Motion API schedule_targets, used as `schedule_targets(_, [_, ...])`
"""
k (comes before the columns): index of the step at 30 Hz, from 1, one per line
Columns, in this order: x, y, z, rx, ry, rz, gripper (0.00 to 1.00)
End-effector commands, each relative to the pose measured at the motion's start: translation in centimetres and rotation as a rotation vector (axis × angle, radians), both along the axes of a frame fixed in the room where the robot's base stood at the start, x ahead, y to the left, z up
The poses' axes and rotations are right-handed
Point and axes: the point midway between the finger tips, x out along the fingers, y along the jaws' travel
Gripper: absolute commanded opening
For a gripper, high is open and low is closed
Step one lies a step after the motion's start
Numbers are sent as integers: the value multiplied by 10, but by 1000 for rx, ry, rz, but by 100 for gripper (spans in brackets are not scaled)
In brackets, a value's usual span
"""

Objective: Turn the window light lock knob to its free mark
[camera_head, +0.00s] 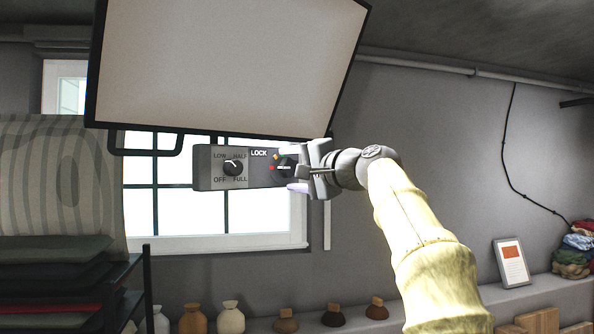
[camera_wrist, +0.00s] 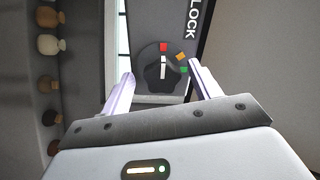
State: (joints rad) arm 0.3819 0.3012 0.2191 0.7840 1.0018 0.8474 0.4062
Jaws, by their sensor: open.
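The lock knob (camera_head: 284,168) is a dark round knob on the right part of a grey control panel (camera_head: 260,180), beside the word LOCK. It also shows in the wrist view (camera_wrist: 152,75). Its white pointer line points at the red mark (camera_wrist: 163,47). An orange mark (camera_wrist: 181,58) and a green mark (camera_wrist: 183,69) sit further around the dial. No word for free is readable. My gripper (camera_head: 296,166) is open, its two pale fingers on either side of the knob in the wrist view (camera_wrist: 161,73). I cannot tell whether they touch it.
A second knob (camera_head: 232,168), marked LOW, HALF, OFF and FULL, is on the panel's left part. A large framed light panel (camera_head: 230,65) hangs just above. A window (camera_head: 170,215) is behind. A dark rack (camera_head: 60,285) stands at left.

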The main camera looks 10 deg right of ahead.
Motion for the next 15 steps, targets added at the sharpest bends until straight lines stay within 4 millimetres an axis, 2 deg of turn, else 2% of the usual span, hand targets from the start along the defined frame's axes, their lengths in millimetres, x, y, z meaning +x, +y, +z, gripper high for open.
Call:
schedule_targets(7, [-14,-9,-2,1,-3,-3,62])
schedule_targets(15, [-59,-34,-4,-1,-2,-6,62])
